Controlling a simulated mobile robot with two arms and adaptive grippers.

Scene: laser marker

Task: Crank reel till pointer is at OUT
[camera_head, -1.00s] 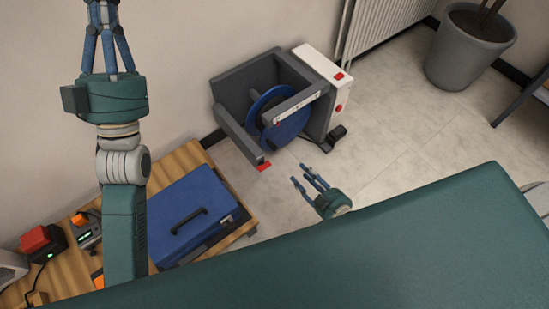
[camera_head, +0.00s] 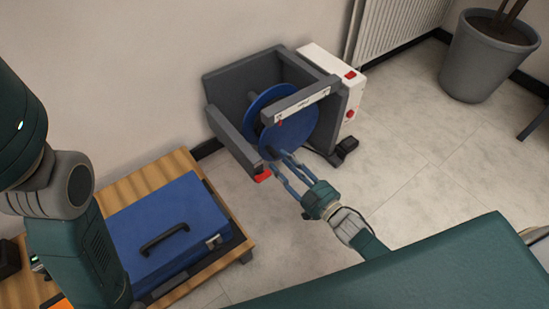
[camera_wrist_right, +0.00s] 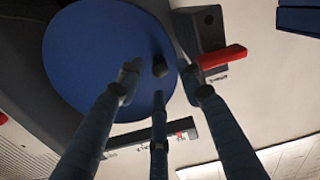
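The blue reel (camera_head: 302,123) sits in a grey frame on the floor. A grey bar with a white label strip (camera_head: 312,99) crosses it, and a small red pointer (camera_head: 279,121) shows near the bar's left end; the lettering is too small to read. My right gripper (camera_head: 280,158) is at the reel's lower front edge. In the right wrist view its fingers (camera_wrist_right: 160,82) are spread around a dark crank knob (camera_wrist_right: 160,66) on the blue disc, with gaps visible. Whether any finger touches the knob, I cannot tell. My left gripper is out of view; only its arm shows.
A red block (camera_head: 263,175) is at the frame's front corner, close to my right fingers, and shows in the right wrist view (camera_wrist_right: 222,57). A white box with red buttons (camera_head: 335,70) adjoins the frame. A blue case (camera_head: 170,235) lies on a wooden table (camera_head: 165,175).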

